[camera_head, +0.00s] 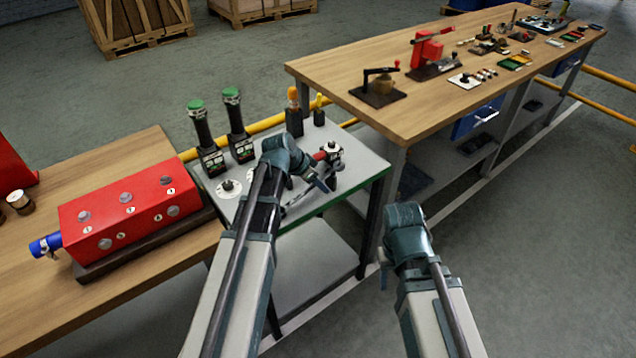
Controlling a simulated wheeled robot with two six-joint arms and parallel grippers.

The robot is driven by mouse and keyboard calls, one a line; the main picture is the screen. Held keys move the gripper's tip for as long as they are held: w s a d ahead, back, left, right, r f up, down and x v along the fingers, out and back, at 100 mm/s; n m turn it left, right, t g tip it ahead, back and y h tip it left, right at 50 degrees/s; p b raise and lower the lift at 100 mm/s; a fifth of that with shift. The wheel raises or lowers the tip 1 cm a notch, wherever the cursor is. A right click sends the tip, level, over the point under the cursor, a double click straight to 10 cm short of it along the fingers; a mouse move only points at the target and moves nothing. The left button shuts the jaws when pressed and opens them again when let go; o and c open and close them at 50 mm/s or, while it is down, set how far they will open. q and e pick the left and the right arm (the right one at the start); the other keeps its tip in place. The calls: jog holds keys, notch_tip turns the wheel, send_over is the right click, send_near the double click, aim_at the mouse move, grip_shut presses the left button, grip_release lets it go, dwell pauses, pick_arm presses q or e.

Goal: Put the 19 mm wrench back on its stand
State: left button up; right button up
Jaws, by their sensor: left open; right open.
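My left gripper (318,180) is over the right part of the small grey-topped table (222,207), its jaws open. A thin grey metal bar (297,200) shows just below it; it may be the wrench, but I cannot read a size. Just beyond the gripper stands a small holder with a red part and a round silver top (332,150); I cannot tell if it is the wrench's stand. My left forearm hides part of the tabletop. My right gripper (384,276) is open, low over the floor right of the small table, apart from everything.
Two green-capped black tools (236,125) and an orange-topped bottle (294,112) stand on the small table. A long workbench (440,105) with several parts stands at right. The floor at right is free.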

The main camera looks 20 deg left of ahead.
pick_arm(q)
jog(key=p+v, duration=1.1)
jog(key=v, duration=0.2)
jog(key=shift+s+r+p, duration=0.2)
jog(key=shift+r+p, duration=0.15)
jog(key=s+d+f+n+g+y, duration=0.3)
jog(key=s+d+g+y, duration=0.2)
jog(key=s+d, duration=1.2)
jog(key=shift+s+d+n, duration=0.3)
jog(key=shift+s+n, duration=0.1)
jog(key=shift+s, duration=0.25)
